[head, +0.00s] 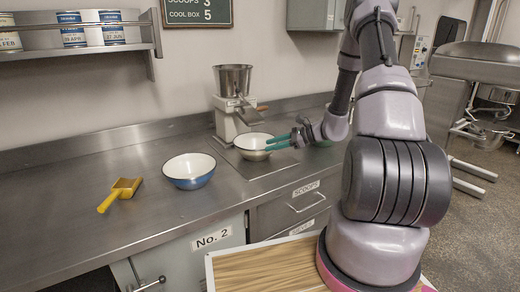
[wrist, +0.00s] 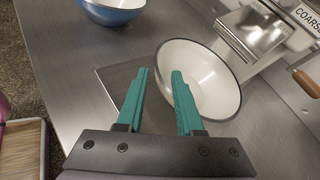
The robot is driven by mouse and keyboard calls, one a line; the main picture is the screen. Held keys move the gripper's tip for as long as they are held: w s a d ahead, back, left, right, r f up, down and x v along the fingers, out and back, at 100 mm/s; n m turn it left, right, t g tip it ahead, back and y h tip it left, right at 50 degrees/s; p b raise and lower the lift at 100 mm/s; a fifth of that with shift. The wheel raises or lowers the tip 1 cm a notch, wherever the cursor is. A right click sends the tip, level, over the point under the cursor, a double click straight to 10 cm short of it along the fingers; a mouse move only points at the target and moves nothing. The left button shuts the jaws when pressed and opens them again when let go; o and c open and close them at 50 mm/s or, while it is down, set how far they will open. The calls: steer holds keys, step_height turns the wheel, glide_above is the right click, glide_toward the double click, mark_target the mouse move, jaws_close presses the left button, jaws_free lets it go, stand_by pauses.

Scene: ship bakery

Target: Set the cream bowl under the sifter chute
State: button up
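The cream bowl (head: 252,148), with a dark rim, stands upright on the counter in front of the sifter (head: 232,105). In the wrist view the bowl (wrist: 215,85) lies just below the metal sifter chute (wrist: 256,32); whether it is centred under it I cannot tell. My gripper (head: 276,143) is at the bowl's right side in the head view. In the wrist view my gripper (wrist: 160,80) has its teal fingers apart, one over the bowl's inside and one outside the rim.
A blue bowl (head: 189,171) and a yellow scoop (head: 121,193) stand to the left on the steel counter (head: 60,215). A tray (head: 265,268) lies low in front. A shelf with tins (head: 72,30) hangs at upper left. The counter's left part is mostly clear.

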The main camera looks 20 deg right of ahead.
steer(key=s+a+r+n+g+h, duration=0.2)
steer(key=s+r+n, duration=0.3)
steer(key=r, duration=0.4)
steer(key=s+a+r+n+g+h, duration=0.1)
steer(key=s+a+r+n+g, duration=0.2)
steer(key=s+r, duration=0.55)
steer(key=s+d+r+n+t+h, duration=0.1)
steer(key=s+r+n+t+h, duration=0.4)
steer(key=s+r, duration=0.9)
steer(key=s+n+h, duration=0.1)
steer(key=s+n, duration=0.1)
steer(key=n, duration=0.1)
steer(key=shift+d+r+t+h, duration=0.15)
steer(key=shift+d+t+h, duration=0.15)
steer(key=shift+d+h, duration=0.1)
steer(key=shift+c, duration=0.3)
